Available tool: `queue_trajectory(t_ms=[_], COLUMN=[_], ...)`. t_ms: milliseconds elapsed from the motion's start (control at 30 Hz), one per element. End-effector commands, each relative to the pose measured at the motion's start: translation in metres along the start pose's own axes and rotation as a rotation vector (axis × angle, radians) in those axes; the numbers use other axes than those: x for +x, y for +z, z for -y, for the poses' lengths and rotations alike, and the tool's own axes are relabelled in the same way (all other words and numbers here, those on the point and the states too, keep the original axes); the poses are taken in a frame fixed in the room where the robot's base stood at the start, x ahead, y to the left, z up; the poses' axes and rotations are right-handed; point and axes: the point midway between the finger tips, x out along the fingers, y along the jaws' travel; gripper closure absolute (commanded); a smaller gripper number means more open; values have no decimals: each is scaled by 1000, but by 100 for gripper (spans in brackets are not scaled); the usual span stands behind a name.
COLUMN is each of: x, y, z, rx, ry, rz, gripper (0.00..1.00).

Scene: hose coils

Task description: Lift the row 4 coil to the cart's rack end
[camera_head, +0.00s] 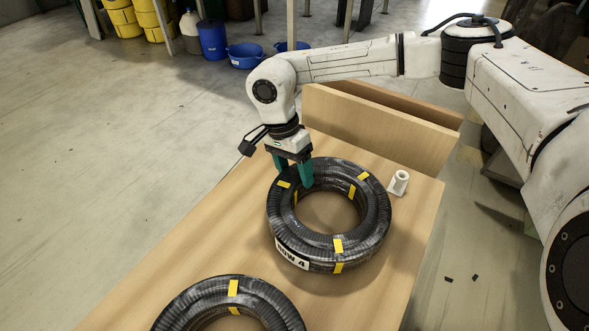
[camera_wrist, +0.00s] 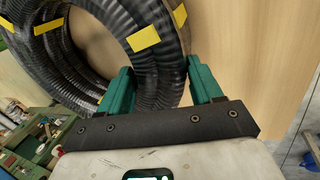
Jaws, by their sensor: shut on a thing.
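The row 4 coil (camera_head: 374,224) is a black ribbed hose ring with yellow tape bands and a white label reading "ROW 4" on its near left side. It is over the wooden top in the head view; I cannot tell whether it touches the wood. My gripper (camera_head: 293,172) points down at the coil's far left side, with its green fingers shut on the hose, one outside the ring and one in its hole. In the wrist view, the hose (camera_wrist: 157,76) sits between both fingers. The lower finger ends are partly hidden.
A second black coil (camera_head: 270,300) lies nearer on the wooden top (camera_head: 175,255), cut by the frame. A white fitting (camera_head: 398,183) stands right of the row 4 coil. An upright wooden panel (camera_head: 375,130) crosses the far end. Blue tubs (camera_head: 246,57) stand on the floor beyond.

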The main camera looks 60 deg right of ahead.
Motion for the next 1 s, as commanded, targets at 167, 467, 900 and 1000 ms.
queue_trajectory(t_ms=[167,467,900,1000], x=[0,3,4,4], y=[0,0,0,0], z=[0,1,1,1], rx=[0,0,0,0], ry=[2,2,1,1], rz=[1,1,0,0], gripper=[100,100,17,7])
